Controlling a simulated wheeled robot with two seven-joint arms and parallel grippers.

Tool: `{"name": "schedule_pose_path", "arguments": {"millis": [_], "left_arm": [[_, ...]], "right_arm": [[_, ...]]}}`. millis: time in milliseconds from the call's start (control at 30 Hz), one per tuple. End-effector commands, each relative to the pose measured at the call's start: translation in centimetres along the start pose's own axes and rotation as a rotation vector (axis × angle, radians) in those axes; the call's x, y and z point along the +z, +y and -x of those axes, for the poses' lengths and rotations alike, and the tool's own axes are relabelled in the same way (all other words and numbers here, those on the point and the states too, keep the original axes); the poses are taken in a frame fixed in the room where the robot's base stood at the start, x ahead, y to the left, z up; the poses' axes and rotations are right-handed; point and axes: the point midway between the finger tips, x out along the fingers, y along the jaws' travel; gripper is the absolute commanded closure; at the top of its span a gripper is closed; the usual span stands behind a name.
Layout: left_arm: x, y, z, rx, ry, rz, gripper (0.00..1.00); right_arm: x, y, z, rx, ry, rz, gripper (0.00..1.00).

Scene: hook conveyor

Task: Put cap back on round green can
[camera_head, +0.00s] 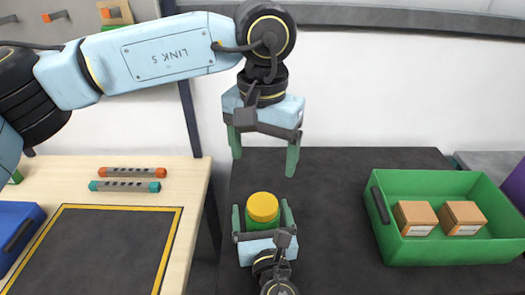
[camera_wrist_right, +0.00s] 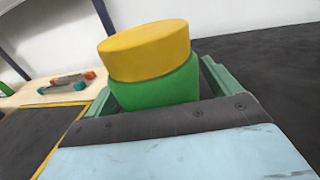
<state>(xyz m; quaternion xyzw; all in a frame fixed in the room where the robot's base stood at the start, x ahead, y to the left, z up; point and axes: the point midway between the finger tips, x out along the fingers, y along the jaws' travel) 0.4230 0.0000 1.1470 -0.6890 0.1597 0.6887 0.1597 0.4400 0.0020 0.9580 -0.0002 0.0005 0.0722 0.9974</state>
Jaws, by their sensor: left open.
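The round green can (camera_head: 263,226) stands at the front of the dark surface, with the yellow cap (camera_head: 263,206) on its top. In the right wrist view the cap (camera_wrist_right: 146,50) sits over the green can (camera_wrist_right: 158,90) and looks slightly offset, though I cannot tell how firmly it is seated. My right gripper (camera_head: 263,220) is around the can, one finger on each side, and appears shut on it. My left gripper (camera_head: 264,158) is open and empty, pointing down above the cap and clear of it. The can's lower part is hidden.
A green crate (camera_head: 450,249) with two cardboard boxes (camera_head: 415,217) stands at the right. A wooden table (camera_head: 188,180) at the left carries an orange-ended bar (camera_head: 132,171), a teal-ended bar (camera_head: 125,186) and a blue bin (camera_head: 32,211). The dark surface behind the can is clear.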

Motion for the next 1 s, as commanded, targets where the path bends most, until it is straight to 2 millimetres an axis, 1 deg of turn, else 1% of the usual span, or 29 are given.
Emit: {"name": "schedule_pose_path", "arguments": {"millis": [233,367,467,700,800,900,1000], "left_arm": [[0.0,0.0,0.0,0.000,0.000,0.000,0.19],[0.0,0.0,0.1,0.000,0.000,0.000,0.19],[0.0,0.0,0.2,0.000,0.000,0.000,0.19],[0.0,0.0,0.3,0.000,0.000,0.000,0.19],[0.0,0.0,0.3,0.000,0.000,0.000,0.19],[0.0,0.0,0.3,0.000,0.000,0.000,0.19],[0.0,0.0,0.3,0.000,0.000,0.000,0.19]], "right_arm": [[0.0,0.0,0.1,0.000,0.000,0.000,0.11],[-0.1,0.0,0.9,0.001,0.001,-0.001,0.11],[-0.1,0.0,2.5,0.002,0.003,-0.002,0.11],[-0.1,0.0,8.0,0.001,0.005,-0.001,0.11],[-0.1,0.0,10.1,0.001,0.004,-0.001,0.11],[-0.1,0.0,11.6,0.001,0.002,0.000,0.11],[-0.1,0.0,12.7,0.000,0.001,0.001,0.11]]}}
